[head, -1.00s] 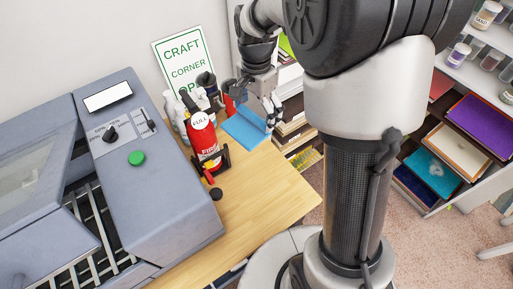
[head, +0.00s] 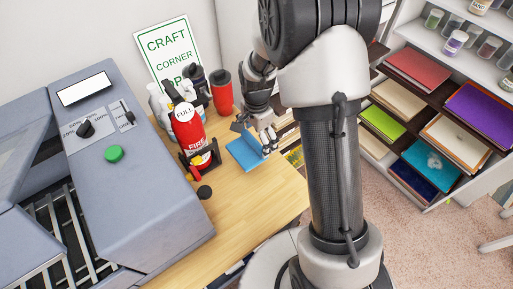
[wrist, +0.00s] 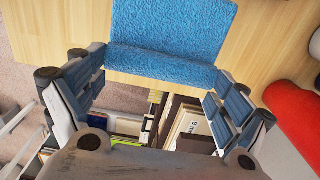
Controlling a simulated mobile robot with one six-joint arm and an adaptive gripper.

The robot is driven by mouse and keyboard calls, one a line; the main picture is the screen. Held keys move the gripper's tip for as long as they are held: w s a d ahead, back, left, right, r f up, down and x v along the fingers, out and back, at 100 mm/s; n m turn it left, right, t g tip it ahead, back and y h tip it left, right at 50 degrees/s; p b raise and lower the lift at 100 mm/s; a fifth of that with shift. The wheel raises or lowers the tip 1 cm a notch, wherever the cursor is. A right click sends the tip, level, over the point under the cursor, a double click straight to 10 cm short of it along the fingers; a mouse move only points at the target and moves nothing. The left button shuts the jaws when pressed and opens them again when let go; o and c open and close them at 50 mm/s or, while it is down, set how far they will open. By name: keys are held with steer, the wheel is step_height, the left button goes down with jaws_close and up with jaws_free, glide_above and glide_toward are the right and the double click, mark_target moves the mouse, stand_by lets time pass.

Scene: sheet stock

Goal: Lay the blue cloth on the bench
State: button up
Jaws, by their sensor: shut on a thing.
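The blue cloth (head: 245,153) is a small fuzzy rectangle over the right edge of the wooden bench (head: 245,198) in the head view. My gripper (head: 268,140) is at its right side. In the wrist view the cloth (wrist: 172,22) spreads flat over the wood, and its near edge is folded up between my two fingers (wrist: 160,68). The fingers are shut on that edge. I cannot tell how much of the cloth touches the bench.
A fire extinguisher (head: 187,130) in a black bracket stands left of the cloth. A red cup (head: 222,92) and bottles stand behind. A grey machine (head: 150,190) fills the left. Shelves with coloured sheets (head: 417,68) stand at the right.

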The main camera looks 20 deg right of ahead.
mark_target(257, 146)
steer(key=shift+f+b, duration=0.6)
steer(key=shift+f, duration=1.6)
steer(key=shift+f, duration=0.25)
steer(key=o, duration=0.7)
steer(key=shift+r, duration=0.1)
